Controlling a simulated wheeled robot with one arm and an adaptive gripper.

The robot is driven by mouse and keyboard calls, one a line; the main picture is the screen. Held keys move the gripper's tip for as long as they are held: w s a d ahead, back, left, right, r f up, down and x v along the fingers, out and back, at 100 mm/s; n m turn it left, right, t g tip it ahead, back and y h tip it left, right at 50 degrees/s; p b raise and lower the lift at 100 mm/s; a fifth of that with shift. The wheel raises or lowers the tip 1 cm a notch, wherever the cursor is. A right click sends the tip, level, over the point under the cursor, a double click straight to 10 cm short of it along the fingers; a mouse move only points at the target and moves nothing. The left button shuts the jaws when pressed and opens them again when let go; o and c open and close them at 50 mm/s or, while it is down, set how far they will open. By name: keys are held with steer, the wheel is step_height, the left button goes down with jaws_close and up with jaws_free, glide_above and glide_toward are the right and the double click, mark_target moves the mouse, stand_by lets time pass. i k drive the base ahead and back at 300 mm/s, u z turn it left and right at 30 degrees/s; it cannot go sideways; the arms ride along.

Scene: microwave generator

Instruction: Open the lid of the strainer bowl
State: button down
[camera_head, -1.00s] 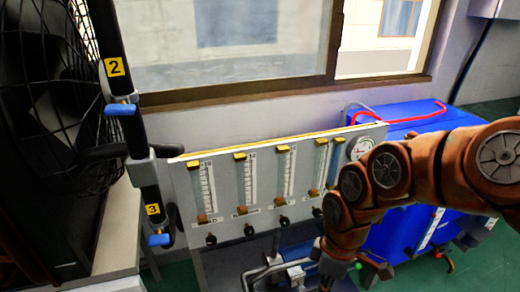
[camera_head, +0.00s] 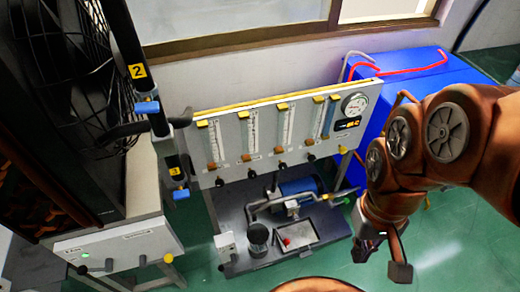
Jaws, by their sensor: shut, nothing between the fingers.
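A small dark, round, glass-like vessel (camera_head: 258,237), which looks like the strainer bowl, stands on the dark lower platform below the gauge panel. Its top looks dark and covered, but it is too small to make out the lid's details. My gripper (camera_head: 383,256) hangs at the lower right, well to the right of the vessel and apart from it. It is shut and empty.
The gauge panel (camera_head: 285,130) stands above the platform (camera_head: 238,205). A blue pump (camera_head: 300,188) with grey pipes and a small tray (camera_head: 297,235) sit beside the vessel. A blue tank (camera_head: 415,95) is behind my arm. Green floor is clear at the lower right.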

mark_target(258, 235)
steer(key=k, duration=0.5)
steer(key=u, duration=0.4)
steer(key=i, duration=0.5)
steer(key=z, duration=1.2)
steer(key=k, duration=1.05)
steer(key=u, duration=1.6)
